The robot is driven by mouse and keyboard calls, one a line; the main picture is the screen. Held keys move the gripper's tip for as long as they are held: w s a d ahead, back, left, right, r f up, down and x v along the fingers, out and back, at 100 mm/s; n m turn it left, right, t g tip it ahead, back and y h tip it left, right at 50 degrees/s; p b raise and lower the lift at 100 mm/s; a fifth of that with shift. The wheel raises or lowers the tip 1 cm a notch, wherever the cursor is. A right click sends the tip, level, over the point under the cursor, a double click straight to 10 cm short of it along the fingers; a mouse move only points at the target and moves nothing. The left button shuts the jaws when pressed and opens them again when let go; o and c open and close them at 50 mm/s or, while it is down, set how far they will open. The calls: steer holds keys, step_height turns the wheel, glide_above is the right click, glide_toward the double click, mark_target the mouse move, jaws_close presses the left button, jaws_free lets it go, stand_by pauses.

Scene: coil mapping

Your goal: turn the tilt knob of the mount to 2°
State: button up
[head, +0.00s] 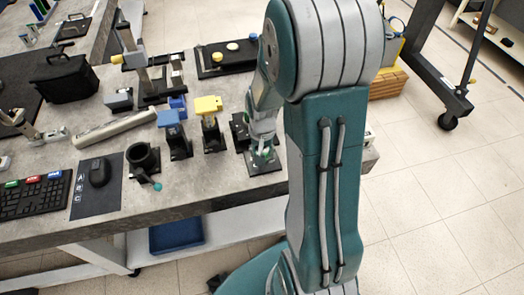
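My arm reaches down over the right end of the grey bench (215,190). My gripper (262,150) is low over a small device with a black base plate (268,169) near the bench's right edge. The gripper hides most of this device, and I cannot tell whether the two touch. Whether the fingers are open or shut is too small to see. This device may be the mount; its tilt knob and any degree scale cannot be made out.
Left of the gripper stand a yellow-topped stand (208,106), a blue-topped stand (171,120) and a dark ring-shaped holder (142,157) with a teal-tipped lever.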

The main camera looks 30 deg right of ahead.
steer(key=shift+s+a+f, duration=0.1)
steer(key=shift+s, duration=0.05)
steer(key=o, duration=1.1)
steer(key=shift+o, duration=0.2)
step_height(320, 180, up, 12)
steer(key=s+a+r+n+t, duration=0.5)
steer(key=s+a+r, duration=0.5)
steer(key=s+r, duration=0.2)
steer(key=shift+s+a+n+t, duration=0.3)
steer(key=shift+a+n, duration=0.1)
steer(key=shift+n, duration=0.1)
